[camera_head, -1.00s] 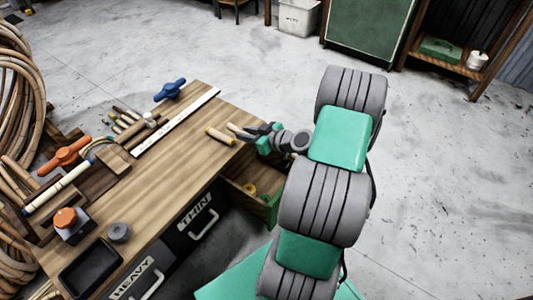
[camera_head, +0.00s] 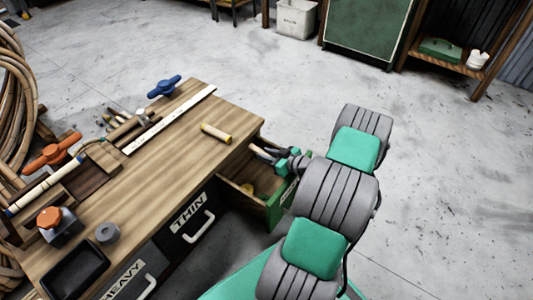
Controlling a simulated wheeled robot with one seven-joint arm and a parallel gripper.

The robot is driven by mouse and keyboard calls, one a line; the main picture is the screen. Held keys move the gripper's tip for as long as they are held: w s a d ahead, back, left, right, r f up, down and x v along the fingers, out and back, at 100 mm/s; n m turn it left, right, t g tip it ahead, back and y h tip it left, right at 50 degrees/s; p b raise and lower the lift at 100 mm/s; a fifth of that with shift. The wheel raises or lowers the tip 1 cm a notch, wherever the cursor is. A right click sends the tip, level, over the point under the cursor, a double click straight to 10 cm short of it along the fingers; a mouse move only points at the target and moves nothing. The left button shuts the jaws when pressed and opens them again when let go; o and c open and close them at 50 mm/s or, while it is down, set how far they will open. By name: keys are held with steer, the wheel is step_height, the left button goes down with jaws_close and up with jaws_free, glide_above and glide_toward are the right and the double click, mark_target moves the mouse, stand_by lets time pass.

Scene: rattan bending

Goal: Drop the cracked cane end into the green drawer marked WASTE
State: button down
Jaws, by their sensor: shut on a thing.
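My gripper (camera_head: 268,154) is shut on a small pale piece, which looks like the cracked cane end (camera_head: 257,150). The gripper partly hides it, and its crack is too small to make out. The gripper is beyond the table's right edge, above the back part of the open drawer. The green drawer (camera_head: 274,211) stands pulled out on the table's right side. Its front carries a white label, partly seen and not readable from here. A yellowish piece (camera_head: 247,189) lies inside the drawer.
Another cane piece with yellowish ends (camera_head: 216,133) lies on the wooden table (camera_head: 170,172) near its right edge. Floor to the right is clear.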

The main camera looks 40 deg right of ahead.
steer(key=c, duration=1.1)
jaws_free()
steer(key=shift+p+v, duration=1.2)
steer(key=shift+v, duration=2.7)
